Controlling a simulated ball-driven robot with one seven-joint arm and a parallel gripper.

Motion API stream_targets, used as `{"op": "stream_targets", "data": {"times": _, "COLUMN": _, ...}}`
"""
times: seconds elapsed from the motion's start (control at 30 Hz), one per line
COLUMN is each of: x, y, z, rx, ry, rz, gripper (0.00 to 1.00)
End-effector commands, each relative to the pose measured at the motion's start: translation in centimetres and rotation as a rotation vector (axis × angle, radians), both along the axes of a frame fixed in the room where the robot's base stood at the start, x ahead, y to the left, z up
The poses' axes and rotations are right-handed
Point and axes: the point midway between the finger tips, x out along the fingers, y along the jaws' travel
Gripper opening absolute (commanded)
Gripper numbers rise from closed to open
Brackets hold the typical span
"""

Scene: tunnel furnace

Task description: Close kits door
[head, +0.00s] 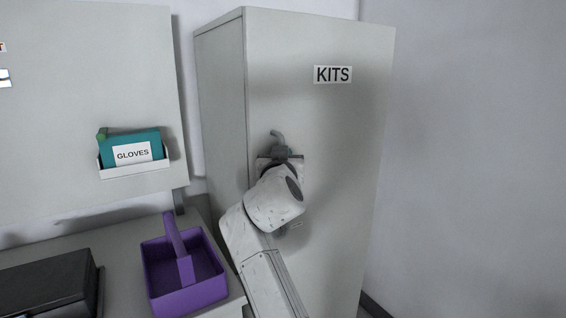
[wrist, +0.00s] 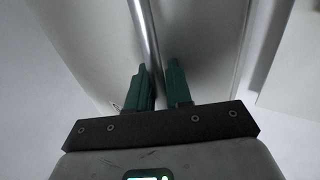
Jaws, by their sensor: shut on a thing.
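The kits door (head: 335,130) is the pale grey front of a tall cabinet, with a "KITS" label near its top. In the head view the door looks flush with the cabinet, and I see no clear gap along its edges. My gripper (head: 281,157) is at the door's handle (head: 277,136), mostly hidden there by my own arm. In the wrist view the handle is a vertical metal bar (wrist: 144,35) running between the green fingers of my gripper (wrist: 158,88), which is shut on it. The door face (wrist: 195,40) lies behind the bar.
A purple caddy (head: 188,295) stands on the bench (head: 105,250) left of the cabinet, with a black case (head: 45,290) beside it. A gloves box (head: 130,150) hangs in a white holder on the panel above. A bare wall (head: 475,150) is at right.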

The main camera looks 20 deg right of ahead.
Motion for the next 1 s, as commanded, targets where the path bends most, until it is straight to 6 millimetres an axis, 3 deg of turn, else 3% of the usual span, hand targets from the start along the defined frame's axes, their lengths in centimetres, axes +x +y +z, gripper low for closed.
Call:
{"op": "stream_targets", "data": {"times": 0.17, "x": 0.2, "y": 0.2, "z": -0.3, "rx": 0.002, "ry": 0.005, "rz": 0.005, "gripper": 0.00}}
{"op": "stream_targets", "data": {"times": 0.2, "x": 0.1, "y": 0.2, "z": -0.3, "rx": 0.001, "ry": 0.005, "rz": 0.006, "gripper": 0.22}}
{"op": "stream_targets", "data": {"times": 0.33, "x": 0.1, "y": 0.3, "z": -0.4, "rx": 0.001, "ry": 0.007, "rz": 0.007, "gripper": 0.34}}
{"op": "stream_targets", "data": {"times": 0.73, "x": -0.6, "y": 0.9, "z": -0.6, "rx": -0.001, "ry": 0.009, "rz": 0.010, "gripper": 0.34}}
{"op": "stream_targets", "data": {"times": 1.0, "x": -4.9, "y": 2.2, "z": -0.4, "rx": 0.000, "ry": 0.003, "rz": 0.006, "gripper": 0.34}}
